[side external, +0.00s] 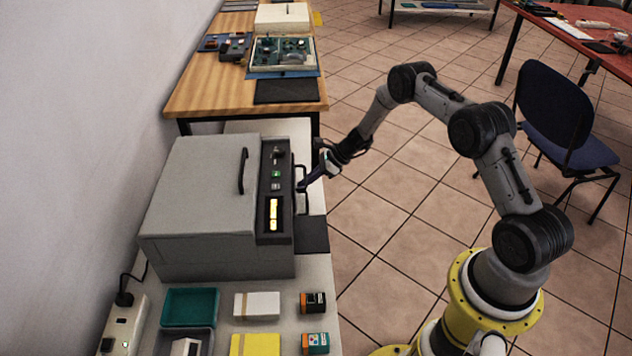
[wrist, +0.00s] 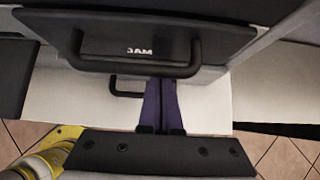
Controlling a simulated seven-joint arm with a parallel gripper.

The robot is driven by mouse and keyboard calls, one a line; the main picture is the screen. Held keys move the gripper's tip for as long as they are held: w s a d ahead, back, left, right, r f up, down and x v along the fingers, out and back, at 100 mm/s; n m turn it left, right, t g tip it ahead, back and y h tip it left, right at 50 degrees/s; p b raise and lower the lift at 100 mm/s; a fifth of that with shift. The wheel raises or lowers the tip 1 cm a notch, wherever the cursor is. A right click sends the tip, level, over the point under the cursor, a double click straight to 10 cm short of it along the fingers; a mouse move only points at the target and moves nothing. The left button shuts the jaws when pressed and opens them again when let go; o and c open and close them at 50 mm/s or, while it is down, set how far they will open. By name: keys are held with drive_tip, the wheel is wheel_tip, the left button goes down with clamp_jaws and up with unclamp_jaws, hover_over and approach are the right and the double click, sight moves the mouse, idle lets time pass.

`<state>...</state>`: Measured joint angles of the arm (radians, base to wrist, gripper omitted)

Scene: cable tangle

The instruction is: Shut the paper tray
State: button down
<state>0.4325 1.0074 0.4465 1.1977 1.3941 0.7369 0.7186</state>
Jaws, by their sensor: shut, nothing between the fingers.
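The grey machine (side external: 200,200) stands on the bench, with a black handle on its lid and a dark front panel with a lit display. In the wrist view its dark front (wrist: 150,35) carries a large black handle (wrist: 135,68). Below it is a white surface (wrist: 80,105), apparently the paper tray, sticking out, with a smaller black handle (wrist: 122,90) partly hidden by my fingers. My gripper (side external: 304,185) is shut and empty at the machine's front. Its purple fingers (wrist: 161,84) reach to the large handle's bar; I cannot tell whether they touch.
A dark mat (side external: 313,236) lies on the bench by the machine's front. Nearer are a teal tray (side external: 190,306), small boxes and a power strip (side external: 125,322). A wooden table (side external: 195,92) stands behind. The tiled floor right of the bench is open beside my arm.

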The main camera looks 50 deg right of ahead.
drive_tip(key=shift+w+a+r, duration=0.1)
drive_tip(key=shift+w+a, duration=0.15)
drive_tip(key=shift+a, duration=0.05)
